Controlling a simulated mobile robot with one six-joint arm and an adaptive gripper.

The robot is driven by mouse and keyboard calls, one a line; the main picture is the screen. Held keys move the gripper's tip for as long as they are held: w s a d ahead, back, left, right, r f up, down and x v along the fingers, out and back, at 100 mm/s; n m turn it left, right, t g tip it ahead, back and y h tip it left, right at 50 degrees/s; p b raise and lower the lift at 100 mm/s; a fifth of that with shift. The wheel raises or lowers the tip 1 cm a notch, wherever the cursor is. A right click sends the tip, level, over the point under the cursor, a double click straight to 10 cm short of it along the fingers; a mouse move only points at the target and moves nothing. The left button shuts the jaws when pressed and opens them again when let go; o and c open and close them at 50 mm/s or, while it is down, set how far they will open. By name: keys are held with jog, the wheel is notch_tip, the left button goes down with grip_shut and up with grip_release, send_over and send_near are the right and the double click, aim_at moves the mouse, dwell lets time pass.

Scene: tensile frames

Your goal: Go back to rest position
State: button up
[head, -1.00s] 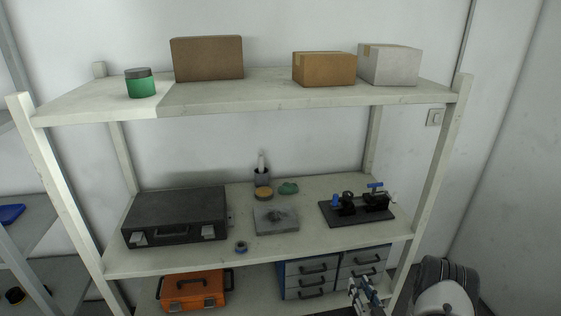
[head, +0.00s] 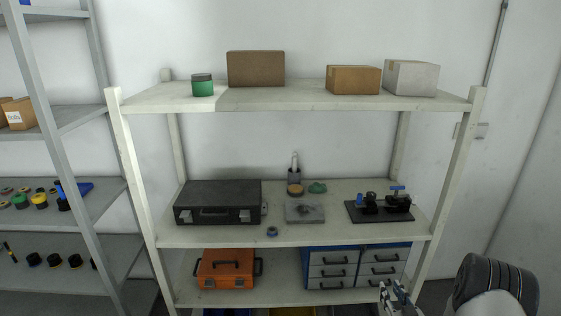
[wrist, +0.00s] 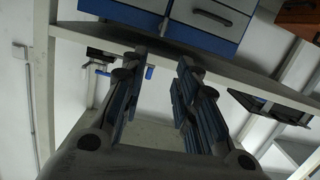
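My gripper (head: 394,296) shows at the lower right of the head view, in front of the white shelf unit (head: 300,238) and just below the blue drawer cabinet (head: 357,266). In the wrist view my gripper (wrist: 157,88) has its two blue-padded fingers apart with nothing between them. The wrist picture looks upside down, with the drawer cabinet (wrist: 190,30) at its top edge. Part of my arm shows at the lower right of the head view.
An orange case (head: 226,284) stands on the low shelf. A dark case (head: 217,215) and a black clamp device (head: 380,212) are on the middle shelf. Boxes and a green jar (head: 202,88) are on top. A grey rack (head: 60,235) stands left.

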jog(key=a+r+g+h, duration=0.1)
jog(key=a+r+g, duration=0.1)
jog(key=r, duration=0.7)
jog(key=a+r+g+h, duration=0.1)
jog(key=a+r+g, duration=0.1)
jog(key=r, duration=0.6)
jog(key=s+a+r+g, duration=0.3)
jog(key=s+a+r, duration=0.3)
jog(key=s+r, duration=0.4)
jog(key=s+a+g, duration=0.1)
jog(key=s+a, duration=0.2)
jog(key=s, duration=0.5)
jog(key=s+a+r+g+y, duration=0.1)
jog(key=s+a+g, duration=0.1)
jog(key=s, duration=0.7)
jog(key=s+a+r+m+g, duration=0.1)
jog(key=s+a, duration=0.4)
jog(key=s, duration=0.4)
jog(key=shift+s+r+g, duration=0.2)
jog(key=shift+r+g, duration=0.05)
jog(key=shift+g, duration=0.05)
jog(key=shift+o, duration=0.2)
jog(key=shift+a, duration=0.15)
